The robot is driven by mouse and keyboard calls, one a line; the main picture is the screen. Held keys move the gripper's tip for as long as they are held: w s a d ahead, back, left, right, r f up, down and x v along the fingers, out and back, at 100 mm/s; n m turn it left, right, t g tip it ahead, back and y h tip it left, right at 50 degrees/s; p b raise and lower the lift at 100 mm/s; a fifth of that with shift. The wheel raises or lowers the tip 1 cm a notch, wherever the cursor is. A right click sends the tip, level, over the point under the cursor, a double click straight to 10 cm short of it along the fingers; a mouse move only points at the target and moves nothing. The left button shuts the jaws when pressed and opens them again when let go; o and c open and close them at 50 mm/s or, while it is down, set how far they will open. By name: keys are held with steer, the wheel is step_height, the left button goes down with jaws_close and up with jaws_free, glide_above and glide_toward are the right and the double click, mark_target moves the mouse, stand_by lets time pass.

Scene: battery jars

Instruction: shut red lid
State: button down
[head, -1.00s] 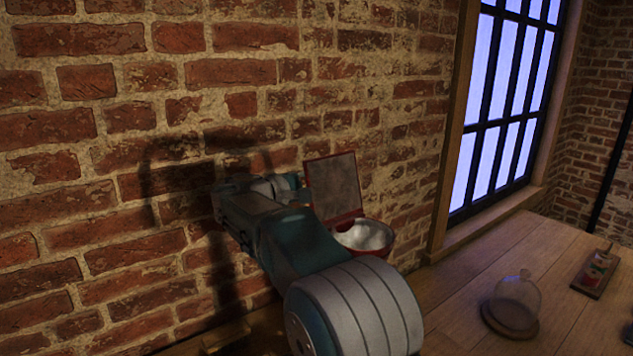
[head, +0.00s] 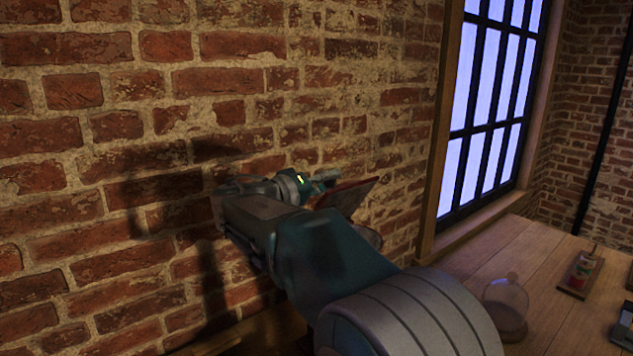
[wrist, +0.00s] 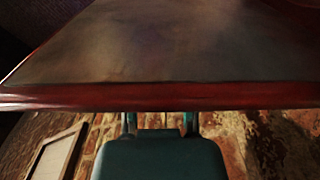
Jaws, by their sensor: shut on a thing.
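The red-edged lid (head: 347,196) is tilted over its jar in the head view, no longer upright, with its far side raised. In the wrist view the lid (wrist: 170,60) fills the upper half, its dark grey face and red edge close to the camera. My gripper (head: 328,182) is at the lid's left edge in the head view. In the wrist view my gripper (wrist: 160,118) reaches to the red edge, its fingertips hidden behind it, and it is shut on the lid. The jar under the lid is mostly hidden by my arm.
A brick wall (head: 120,130) stands close along the left of my arm. A wooden table (head: 480,258) to the right holds a glass dome (head: 506,300) and a small board with coloured items (head: 580,273). The table between the jar and dome is clear.

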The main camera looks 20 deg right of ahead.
mark_target(349, 201)
steer(key=s+m, duration=0.1)
steer(key=s+d+m, duration=0.1)
steer(key=s+f+m, duration=0.1)
steer(key=shift+d+m, duration=0.25)
steer(key=shift+m, duration=0.15)
steer(key=s+m, duration=0.1)
steer(key=s+d+f+m, duration=0.1)
steer(key=m, duration=0.1)
steer(key=shift+s, duration=0.1)
steer(key=shift+s+d+f+m, duration=0.2)
steer(key=shift+s+f+m, duration=0.45)
steer(key=shift+m, duration=0.25)
steer(key=shift+s+d+f+m, duration=0.2)
steer(key=shift+s+f+m, duration=0.25)
steer(key=shift+f+m, duration=0.35)
steer(key=shift+c, duration=2.2)
jaws_free()
steer(key=shift+d, duration=0.1)
steer(key=shift+r, duration=0.1)
